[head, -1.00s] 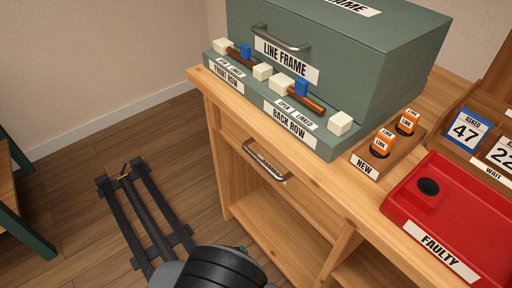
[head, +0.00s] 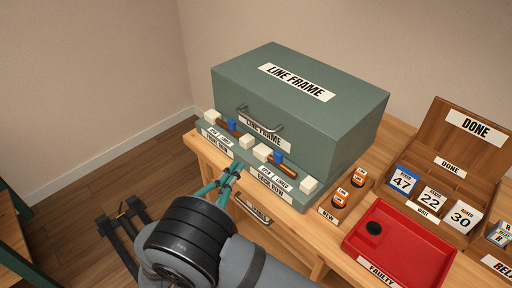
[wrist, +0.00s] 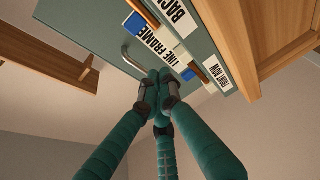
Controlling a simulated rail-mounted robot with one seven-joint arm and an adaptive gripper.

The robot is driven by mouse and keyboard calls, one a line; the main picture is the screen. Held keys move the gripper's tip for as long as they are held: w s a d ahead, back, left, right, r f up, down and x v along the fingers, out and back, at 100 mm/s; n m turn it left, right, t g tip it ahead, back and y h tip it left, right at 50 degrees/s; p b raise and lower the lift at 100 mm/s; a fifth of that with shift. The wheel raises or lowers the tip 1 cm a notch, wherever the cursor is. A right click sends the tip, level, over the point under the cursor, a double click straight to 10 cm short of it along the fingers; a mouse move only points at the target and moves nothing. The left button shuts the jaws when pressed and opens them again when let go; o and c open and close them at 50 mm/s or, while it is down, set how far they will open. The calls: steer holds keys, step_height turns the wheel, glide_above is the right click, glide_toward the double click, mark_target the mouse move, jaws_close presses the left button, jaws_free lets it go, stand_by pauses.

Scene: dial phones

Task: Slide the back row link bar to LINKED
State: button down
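The back row link bar (head: 289,169) is a brown bar with a blue knob (head: 278,157) on the LINE FRAME ledge. It lies near the left white block (head: 262,152), over the OPEN side. A gap shows between its right end and the right white block (head: 308,185). The BACK ROW label (head: 270,187) is below it. In the wrist view the back row blue knob (wrist: 135,24) shows near the top. My gripper (head: 238,168) has teal fingers drawn together, with nothing seen between them. It is in front of the ledge, left of the back row bar and apart from it.
The green LINE FRAME box (head: 300,100) with a metal handle (head: 262,118) stands behind the ledge. The front row bar with its blue knob (head: 231,125) is to the left. A NEW holder (head: 328,215) and red FAULTY tray (head: 400,250) are at the right.

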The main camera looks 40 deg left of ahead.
mark_target(276, 158)
steer(key=shift+w, duration=0.1)
steer(key=w, duration=0.3)
steer(key=w+a, duration=0.1)
steer(key=w, duration=0.2)
steer(key=w+p, duration=0.1)
steer(key=w, duration=0.3)
steer(key=shift+a, duration=0.15)
steer(key=shift+s+d+p, duration=0.2)
steer(key=shift+d, duration=0.4)
steer(key=shift+s+d+p, duration=0.15)
steer(key=shift+s+d, duration=0.05)
steer(key=shift+d, duration=0.4)
steer(key=shift+s+d+f, duration=0.1)
steer(key=shift+d, duration=0.55)
